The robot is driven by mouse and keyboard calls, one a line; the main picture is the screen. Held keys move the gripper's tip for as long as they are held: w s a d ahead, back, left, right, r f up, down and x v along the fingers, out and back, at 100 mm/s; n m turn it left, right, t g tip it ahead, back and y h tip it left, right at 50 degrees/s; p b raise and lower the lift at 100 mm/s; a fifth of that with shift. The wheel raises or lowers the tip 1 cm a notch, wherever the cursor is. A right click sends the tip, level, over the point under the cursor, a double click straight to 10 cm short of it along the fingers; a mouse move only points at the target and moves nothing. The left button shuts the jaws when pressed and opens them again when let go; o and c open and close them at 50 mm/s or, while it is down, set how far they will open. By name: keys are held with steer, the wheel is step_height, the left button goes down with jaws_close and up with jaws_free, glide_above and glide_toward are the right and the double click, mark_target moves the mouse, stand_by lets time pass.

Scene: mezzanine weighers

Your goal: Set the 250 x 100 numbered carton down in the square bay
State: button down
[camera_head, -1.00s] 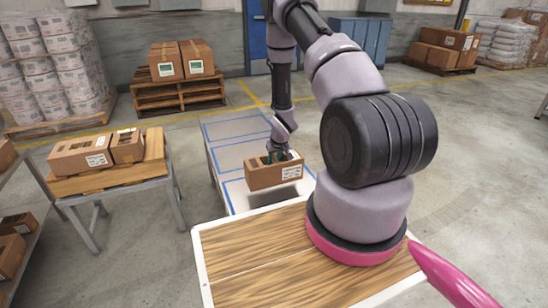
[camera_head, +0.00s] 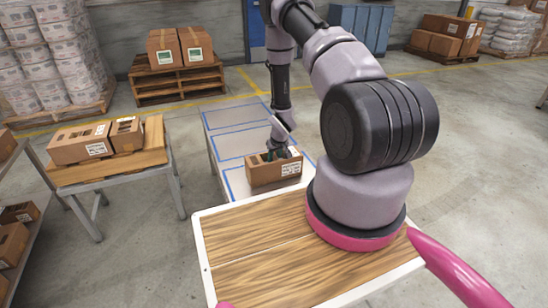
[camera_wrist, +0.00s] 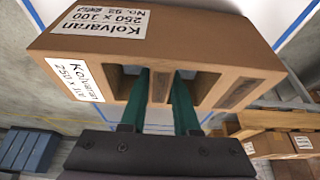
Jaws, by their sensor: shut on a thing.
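The brown numbered carton (camera_head: 262,173) hangs from my gripper (camera_head: 277,156) at the near bay (camera_head: 230,188) of a white table with blue outlines. In the wrist view the carton (camera_wrist: 205,55) carries white labels reading "Kolvaran 250 x 100". My gripper (camera_wrist: 161,75) is shut on the carton, its green fingers in openings on either side of a narrow divider. The carton looks level and low over the table; I cannot tell whether its base touches. It hides part of the near bay.
Two further bays (camera_head: 238,145) beyond look empty. A wooden-topped table (camera_head: 130,170) at left holds similar cartons (camera_head: 82,143). A shelf with cartons stands at far left (camera_head: 10,245). Pallets (camera_head: 180,82) stand behind. Grey floor is open at right.

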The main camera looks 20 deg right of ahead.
steer(key=shift+f, duration=0.2)
stand_by(0.3)
steer(key=c, duration=0.6)
jaws_free()
steer(key=shift+o, duration=0.2)
steer(key=shift+r, duration=0.1)
